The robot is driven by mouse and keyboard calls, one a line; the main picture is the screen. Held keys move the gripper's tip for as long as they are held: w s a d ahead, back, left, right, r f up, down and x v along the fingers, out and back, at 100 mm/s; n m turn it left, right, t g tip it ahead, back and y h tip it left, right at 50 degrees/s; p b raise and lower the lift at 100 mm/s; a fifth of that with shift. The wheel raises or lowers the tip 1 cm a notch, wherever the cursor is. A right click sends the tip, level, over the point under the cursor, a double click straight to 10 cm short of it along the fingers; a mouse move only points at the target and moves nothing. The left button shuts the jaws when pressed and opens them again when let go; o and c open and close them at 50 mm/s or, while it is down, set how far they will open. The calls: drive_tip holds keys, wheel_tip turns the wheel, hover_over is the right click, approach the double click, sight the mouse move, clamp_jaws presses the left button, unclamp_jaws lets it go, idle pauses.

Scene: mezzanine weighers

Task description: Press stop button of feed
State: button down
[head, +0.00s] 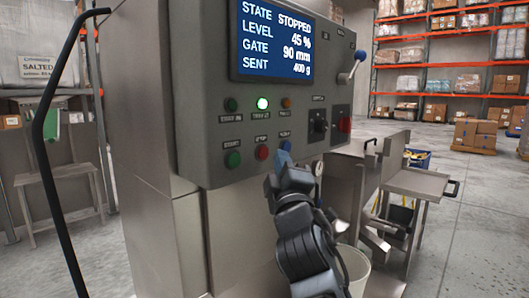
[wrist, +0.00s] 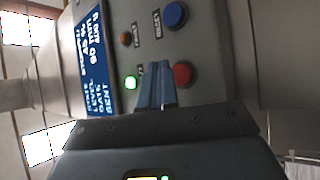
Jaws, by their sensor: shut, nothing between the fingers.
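The feed's control panel (head: 215,150) fills the middle of the head view. Its red stop button (head: 262,152) sits between a green start button (head: 233,159) and a blue button (head: 286,146). In the wrist view the red button (wrist: 182,74) is just right of my fingertips, and the blue button (wrist: 175,14) is at the top. My gripper (head: 283,160) is shut and empty, just below and right of the red button; its fingers also show in the wrist view (wrist: 156,68). I cannot tell whether they touch the panel. The display (head: 277,38) reads STOPPED.
Above the buttons, the middle lamp (head: 263,104) glows green. A black knob (head: 319,124), a larger red button (head: 344,125) and a blue-tipped lever (head: 358,57) are to the right. A black rail (head: 40,140) stands at left.

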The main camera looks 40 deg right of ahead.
drive_tip(key=s+p, duration=0.1)
drive_tip(key=s, duration=0.2)
drive_tip(key=shift+s, duration=0.35)
idle(0.7)
drive_tip(key=s+a+f+y, duration=0.5)
drive_tip(key=s+a+f, duration=0.15)
drive_tip(key=f, duration=0.35)
drive_tip(key=s+a+f+y, duration=0.55)
drive_tip(key=a+f, duration=0.25)
drive_tip(key=f, duration=0.3)
drive_tip(key=s+a+f+m+g+y, duration=0.1)
drive_tip(key=s+a+m+y, duration=0.1)
drive_tip(key=s, duration=0.9)
drive_tip(key=s+a+f+m+g+y, duration=0.1)
drive_tip(key=s+a+m, duration=0.3)
drive_tip(key=s, duration=0.8)
drive_tip(key=shift+a+f+m+g+y, duration=0.4)
drive_tip(key=shift+a+f+g, duration=0.3)
drive_tip(key=shift+a+f, duration=0.1)
drive_tip(key=c, duration=1.8)
unclamp_jaws()
drive_tip(key=shift+c, duration=0.2)
